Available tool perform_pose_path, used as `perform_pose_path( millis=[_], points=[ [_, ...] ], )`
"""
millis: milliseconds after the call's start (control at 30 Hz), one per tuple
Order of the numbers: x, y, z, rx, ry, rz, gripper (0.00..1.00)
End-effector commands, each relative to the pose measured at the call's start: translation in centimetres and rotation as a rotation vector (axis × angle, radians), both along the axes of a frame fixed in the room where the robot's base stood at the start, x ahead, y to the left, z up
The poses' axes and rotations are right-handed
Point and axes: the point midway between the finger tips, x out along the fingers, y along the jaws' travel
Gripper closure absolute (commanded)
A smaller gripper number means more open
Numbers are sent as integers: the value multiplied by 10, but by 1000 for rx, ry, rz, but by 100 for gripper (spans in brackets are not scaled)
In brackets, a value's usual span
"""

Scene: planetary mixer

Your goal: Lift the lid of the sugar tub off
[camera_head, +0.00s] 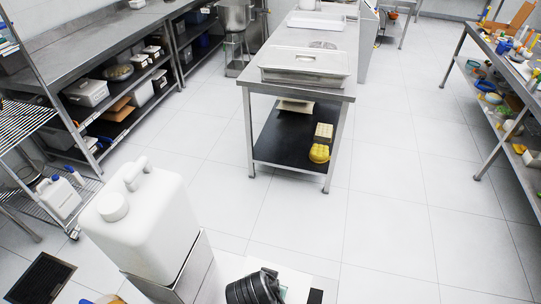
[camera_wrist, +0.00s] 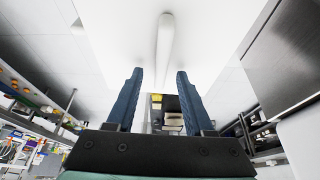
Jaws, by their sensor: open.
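A large white, flat-topped thing, which looks like the sugar tub's lid (camera_wrist: 110,40), fills the upper middle of the wrist view. A raised white bar (camera_wrist: 165,45) runs along it, lined up with the gap between my fingers. In the head view a pale top (camera_head: 295,262), probably the same lid, shows at the bottom edge, mostly cut off. My gripper (camera_wrist: 155,80) is open, with its two blue fingers apart and nothing visible between them. I cannot tell whether the fingers touch the lid. The tub's body is not clear in either view.
A white jerrycan (camera_head: 150,225) stands beside it on a steel box (camera_head: 190,275); the box (camera_wrist: 290,55) also edges the wrist view's right. A steel table (camera_head: 343,92) stands ahead. Shelves (camera_head: 85,55) line the left, a cluttered bench (camera_head: 490,50) the right. Tiled floor lies clear between.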

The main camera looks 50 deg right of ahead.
Motion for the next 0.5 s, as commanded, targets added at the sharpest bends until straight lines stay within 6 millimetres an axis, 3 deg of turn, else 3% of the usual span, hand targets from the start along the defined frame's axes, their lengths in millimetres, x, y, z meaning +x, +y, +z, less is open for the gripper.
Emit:
perform_pose_path(
  millis=[200,500],
  points=[
    [0,0,0,0,0,-1,48],
    [0,0,0,0,0,0,100]
  ],
)
